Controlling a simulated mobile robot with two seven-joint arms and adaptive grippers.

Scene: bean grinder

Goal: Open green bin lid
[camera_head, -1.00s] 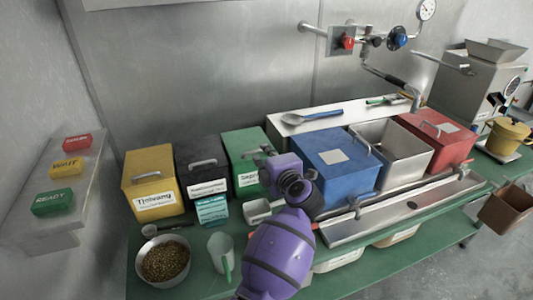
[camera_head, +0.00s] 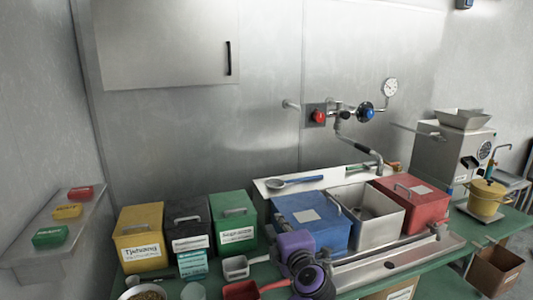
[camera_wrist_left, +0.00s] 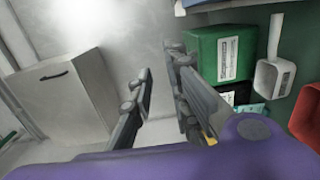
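The green bin (camera_head: 235,222) stands between a black bin (camera_head: 187,229) and a blue bin (camera_head: 310,222) in the head view. Its green lid is shut, with a grey handle on top and a white label in front. The green bin also shows in the left wrist view (camera_wrist_left: 222,55), right of the fingers. My left gripper (camera_wrist_left: 160,62) is open, with an empty gap between its two dark fingers. Its purple wrist (camera_head: 294,243) is right of and in front of the green bin in the head view; the fingertips are hard to make out there. My right gripper is not in view.
A white scoop (camera_head: 235,268) and a red scoop (camera_head: 241,290) lie in front of the green bin. A yellow bin (camera_head: 139,237) stands left, and a steel bin (camera_head: 366,211) and red bin (camera_head: 412,203) right. A wall cabinet (camera_head: 165,45) hangs above.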

